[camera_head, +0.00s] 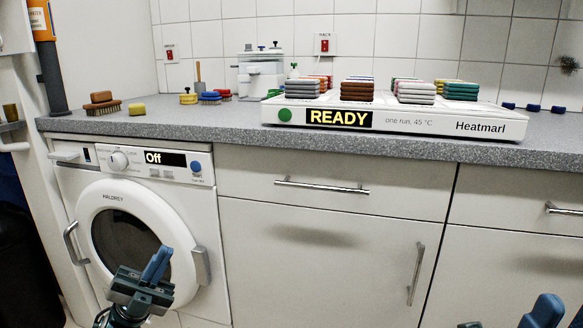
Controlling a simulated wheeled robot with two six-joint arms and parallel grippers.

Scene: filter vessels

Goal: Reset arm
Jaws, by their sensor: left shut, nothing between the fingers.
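My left gripper (156,266) is low in the head view, in front of the washing machine door. Its blue fingers are together and hold nothing. My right gripper (541,312) shows only in part at the bottom right edge. A blue fingertip is visible there, and the rest is cut off by the frame, so its opening cannot be told. Both grippers are below the counter top and apart from the things on it.
The washing machine (150,225) shows "Off". On the grey counter (230,131) stands the white Heatmarl unit (480,126), showing "READY", with several stacks of coloured pads. Brushes (102,107) and a white device (261,78) stand further left. Cabinet handles (416,275) stick out in front.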

